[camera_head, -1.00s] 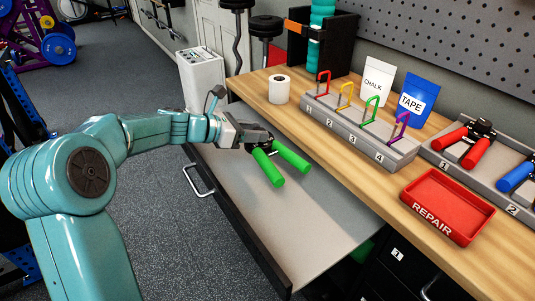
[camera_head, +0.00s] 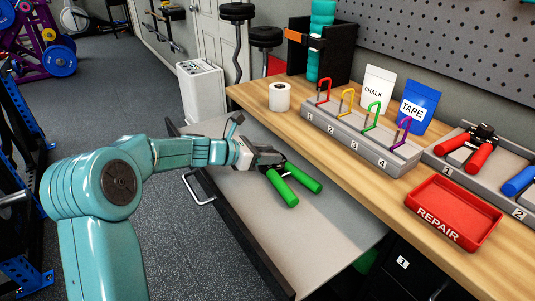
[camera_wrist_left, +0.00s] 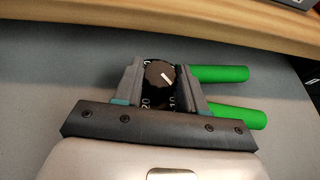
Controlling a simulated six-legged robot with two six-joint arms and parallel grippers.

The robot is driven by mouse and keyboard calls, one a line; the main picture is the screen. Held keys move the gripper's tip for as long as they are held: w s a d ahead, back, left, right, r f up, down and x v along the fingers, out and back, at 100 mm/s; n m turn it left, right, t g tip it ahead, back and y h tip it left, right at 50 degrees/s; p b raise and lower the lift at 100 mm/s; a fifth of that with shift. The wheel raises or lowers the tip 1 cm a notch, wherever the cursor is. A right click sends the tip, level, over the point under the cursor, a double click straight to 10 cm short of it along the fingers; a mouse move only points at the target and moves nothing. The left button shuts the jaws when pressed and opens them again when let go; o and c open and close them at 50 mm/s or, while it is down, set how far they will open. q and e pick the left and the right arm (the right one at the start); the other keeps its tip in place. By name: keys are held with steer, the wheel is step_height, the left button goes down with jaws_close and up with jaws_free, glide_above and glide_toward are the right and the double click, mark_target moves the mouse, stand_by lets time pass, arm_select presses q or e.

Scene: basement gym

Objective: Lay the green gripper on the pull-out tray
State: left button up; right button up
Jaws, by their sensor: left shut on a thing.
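The green gripper (camera_head: 283,190) is a hand-grip trainer with two green handles and a dark head. My left gripper (camera_head: 262,160) is shut on its dark head, over the grey pull-out tray (camera_head: 325,226). In the left wrist view, my left gripper's fingers (camera_wrist_left: 160,88) sit on either side of the black dial, and the green handles (camera_wrist_left: 222,74) point right. The tray surface (camera_wrist_left: 45,78) lies behind and below them. I cannot tell whether the handles touch the tray. My right gripper is not in view.
The wooden bench top (camera_head: 365,160) runs along the tray's right side. It carries a numbered rack with coloured hooks (camera_head: 360,138), a red REPAIR tray (camera_head: 452,208), a white roll (camera_head: 279,97) and a rack with red grips (camera_head: 478,150). The tray's near part is clear.

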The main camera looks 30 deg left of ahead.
arm_select(q)
steer(key=o, duration=1.2)
steer(key=shift+f, duration=0.2)
steer(key=shift+r, duration=0.1)
steer(key=shift+a+r, duration=0.1)
steer(key=shift+r, duration=0.1)
steer(key=p+v, duration=0.1)
steer(key=v, duration=1)
steer(key=shift+s+a+r, duration=0.15)
steer(key=shift+s+r, duration=0.05)
steer(key=shift+s, duration=0.15)
steer(key=shift+s, duration=0.1)
